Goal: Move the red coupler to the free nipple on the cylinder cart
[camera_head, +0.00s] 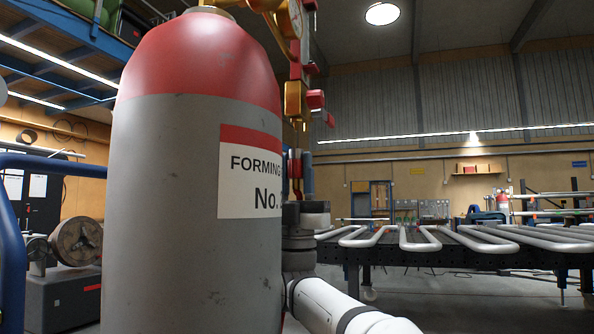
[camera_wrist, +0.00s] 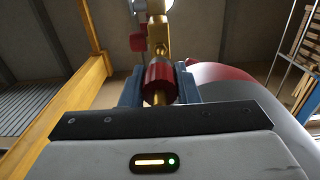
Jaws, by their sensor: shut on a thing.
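A grey gas cylinder (camera_head: 165,190) with a red shoulder and a label reading "FORMING No." fills the left of the head view. My gripper (camera_head: 299,165) is upright at its right edge, partly hidden behind it. In the wrist view the blue fingers of my gripper (camera_wrist: 160,88) are shut on the dark red coupler (camera_wrist: 159,74), one on each side. A brass fitting (camera_wrist: 159,38) is in line just beyond the coupler; I cannot tell whether they are joined. The brass regulator (camera_head: 294,100) is above my gripper. I cannot make out a free nipple.
A gauge (camera_head: 296,18) and red knobs (camera_head: 316,98) are close above my gripper. A blue cart rail (camera_head: 40,163) is at the left. Bent serpentine tubes (camera_head: 420,240) lie on a dark table at the right. A yellow post (camera_wrist: 75,95) is left in the wrist view.

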